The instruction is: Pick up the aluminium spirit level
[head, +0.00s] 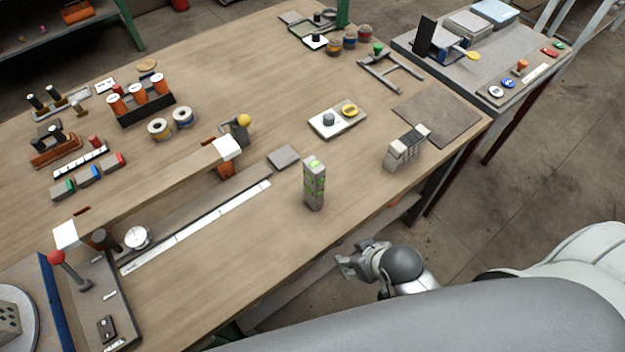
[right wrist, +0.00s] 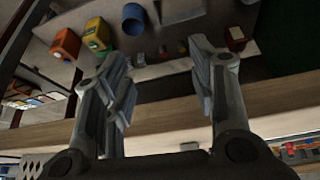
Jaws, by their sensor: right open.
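A short grey upright block with bright green patches, which looks like the aluminium spirit level (head: 314,184), stands near the front edge of the wooden table in the head view. My right gripper (head: 352,262) is below and in front of it, off the table's front edge and apart from it. In the right wrist view my right gripper (right wrist: 165,88) has its two fingers spread with nothing between them. The spirit level cannot be made out there. My left gripper is in neither view.
A grey ribbed block (head: 405,150) stands to the right near the edge. A small grey plate (head: 284,157) lies behind the level. A long white strip (head: 200,226) lies to its left. The wooden table (head: 250,275) is bare in front.

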